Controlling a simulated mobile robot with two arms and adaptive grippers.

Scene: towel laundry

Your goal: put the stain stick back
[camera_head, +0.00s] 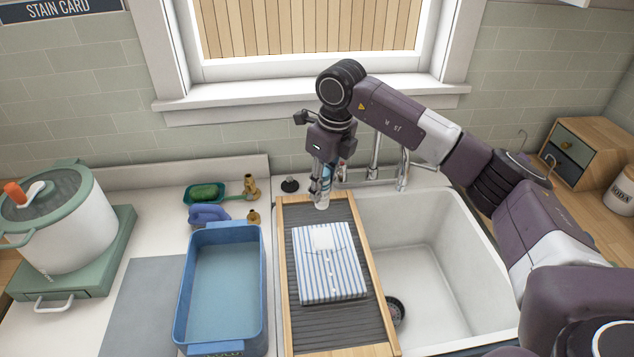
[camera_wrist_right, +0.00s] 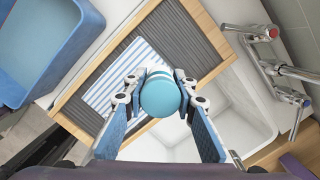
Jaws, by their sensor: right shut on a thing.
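The stain stick is a slim white and blue cylinder (camera_head: 323,200) at the far end of the ribbed washboard (camera_head: 312,212). My right gripper (camera_head: 320,184) is shut on it and holds it roughly upright. In the right wrist view, the stick's round teal end (camera_wrist_right: 160,95) sits between the two fingers of my right gripper (camera_wrist_right: 160,100). I cannot tell whether its lower end touches the board. A folded blue-and-white striped cloth (camera_head: 328,270) with a pale patch lies on the board, nearer than the stick. My left gripper is out of view.
The white sink (camera_head: 430,255) with its faucet (camera_head: 403,170) lies right of the board. A blue tub (camera_head: 222,280) stands to its left. A pot (camera_head: 55,225) stands far left.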

